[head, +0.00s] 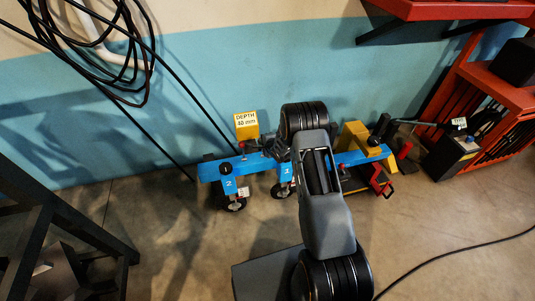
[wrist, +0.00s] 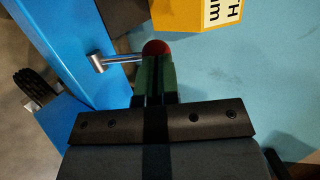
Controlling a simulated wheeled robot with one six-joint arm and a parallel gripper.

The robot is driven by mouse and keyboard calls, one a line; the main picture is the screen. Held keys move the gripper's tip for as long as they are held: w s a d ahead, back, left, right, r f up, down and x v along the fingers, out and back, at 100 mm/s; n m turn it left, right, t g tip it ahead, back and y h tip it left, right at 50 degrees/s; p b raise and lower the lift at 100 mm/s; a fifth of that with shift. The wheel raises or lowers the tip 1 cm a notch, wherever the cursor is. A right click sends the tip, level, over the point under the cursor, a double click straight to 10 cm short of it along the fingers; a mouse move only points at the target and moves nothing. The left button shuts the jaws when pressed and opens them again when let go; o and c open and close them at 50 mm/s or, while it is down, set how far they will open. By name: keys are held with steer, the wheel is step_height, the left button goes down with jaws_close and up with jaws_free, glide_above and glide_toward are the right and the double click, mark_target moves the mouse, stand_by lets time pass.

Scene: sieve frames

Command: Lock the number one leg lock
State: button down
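The blue beam (head: 210,170) runs along the wall, with small wheels under it and white numerals 2 (head: 228,183) and 1 (head: 286,185). In the wrist view a metal lever (wrist: 115,60) with a red ball knob (wrist: 155,47) sticks out from the blue beam (wrist: 85,60). By the yellow box beside it, this appears to be the number one leg lock. My gripper (wrist: 155,62) has its green fingers close together, with a thin dark gap. The knob is right at the fingertips and partly hidden by them; contact is unclear.
The yellow depth box (head: 246,125) stands behind the beam and also shows in the wrist view (wrist: 195,14). A red rack (head: 480,90) stands right, a dark stand (head: 60,220) left. Black cable hangs on the wall.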

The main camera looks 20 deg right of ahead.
steer(key=shift+w+r, duration=0.1)
steer(key=shift+r, duration=0.05)
steer(key=p+v, duration=0.6)
steer(key=v, duration=0.8)
steer(key=shift+w+r, duration=0.25)
steer(key=shift+r, duration=0.15)
steer(key=s+r+n+g+h+p, duration=0.1)
steer(key=s+r+n+p, duration=0.3)
steer(key=r, duration=0.6)
steer(key=r+n+g+h+p, duration=0.1)
steer(key=r+p, duration=0.4)
steer(key=r, duration=0.6)
steer(key=s+r+n+g+h+p, duration=0.1)
steer(key=s+r+n+p, duration=0.3)
steer(key=r, duration=0.6)
steer(key=s+a+r+n+g+p, duration=0.2)
steer(key=s+a+r+n+p, duration=0.1)
steer(key=s+r, duration=0.6)
steer(key=s+a+r+n+g+p, duration=0.3)
steer(key=s+r+n+p, duration=0.2)
steer(key=s+r+p, duration=0.3)
step_height(320, 180, up, 2)
steer(key=shift+s+r+y, duration=0.25)
steer(key=shift+s+y, duration=0.15)
steer(key=shift+s, duration=0.1)
